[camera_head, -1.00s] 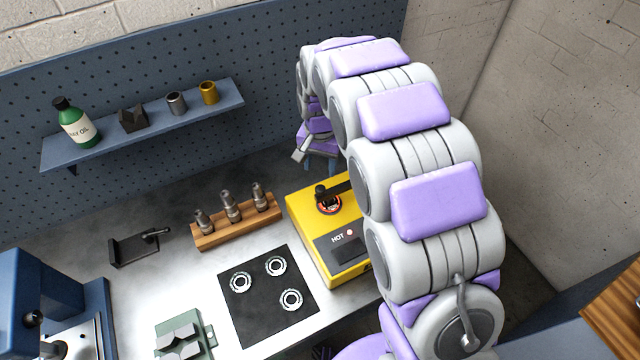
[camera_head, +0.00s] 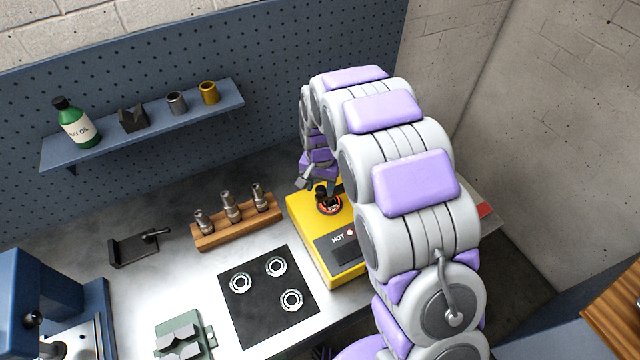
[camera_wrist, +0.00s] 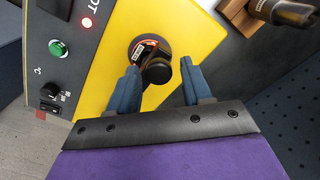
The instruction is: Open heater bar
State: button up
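The yellow heater (camera_head: 318,243) stands on the bench, with a "HOT" label on its dark front panel. Its bar is mostly hidden by my arm in the head view. The black knob (camera_head: 321,191) stands over a round ring on the heater's top. In the wrist view, the knob (camera_wrist: 158,71) lies between the fingertips, with the heater's yellow top (camera_wrist: 110,65) around it. My gripper (camera_wrist: 159,68) is open, one finger on each side of the knob, with visible gaps. In the head view my gripper (camera_head: 320,182) is just above the heater, partly hidden.
A wooden block with several metal pieces (camera_head: 236,221) stands left of the heater. A black mat with three bearings (camera_head: 248,318) lies in front. A shelf (camera_head: 150,125) on the pegboard holds a green bottle (camera_head: 76,122) and small parts. A blue machine (camera_head: 50,290) is at far left.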

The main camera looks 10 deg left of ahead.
grip_shut()
jog(key=shift+w, duration=0.1)
dwell(0.4)
jog(key=shift+w+a+m, duration=0.3)
jog(key=shift+w, duration=0.1)
jog(key=w+a+m+p, duration=0.2)
jog(key=w+m, duration=0.6)
jog(key=w, duration=0.7)
jog(key=shift+w+a, duration=0.3)
jog(key=shift+a, duration=0.15)
